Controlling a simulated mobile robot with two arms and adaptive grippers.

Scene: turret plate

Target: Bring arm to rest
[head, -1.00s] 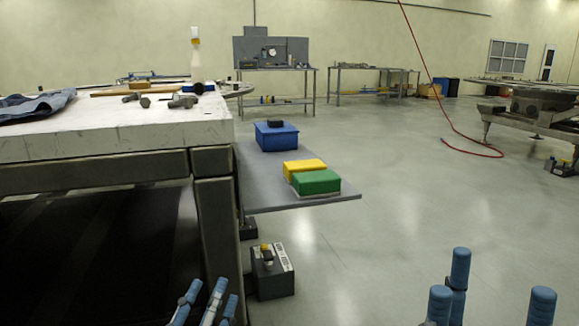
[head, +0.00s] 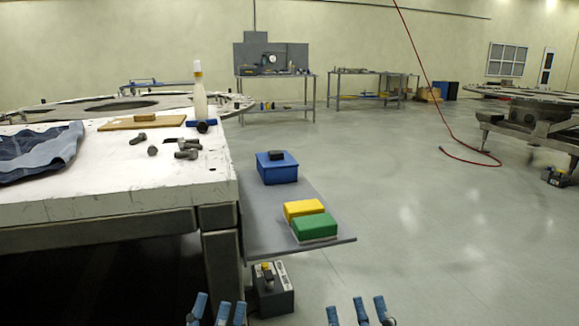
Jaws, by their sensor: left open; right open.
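My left gripper (head: 218,311) shows at the bottom edge of the head view, left of centre, with its blue fingertips apart and nothing between them. It is in front of the white table's leg, near the dark box on the floor. My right gripper (head: 360,310) shows at the bottom edge, right of centre, with blue fingertips spread and empty over the open floor. Only the fingertips of both grippers show; the rest of both arms is below the picture.
A white worktable (head: 110,195) fills the left, with a grey side shelf (head: 265,232) carrying a blue box (head: 277,170), a yellow box (head: 303,209) and a green box (head: 314,226). A dark box (head: 272,295) stands on the floor below.

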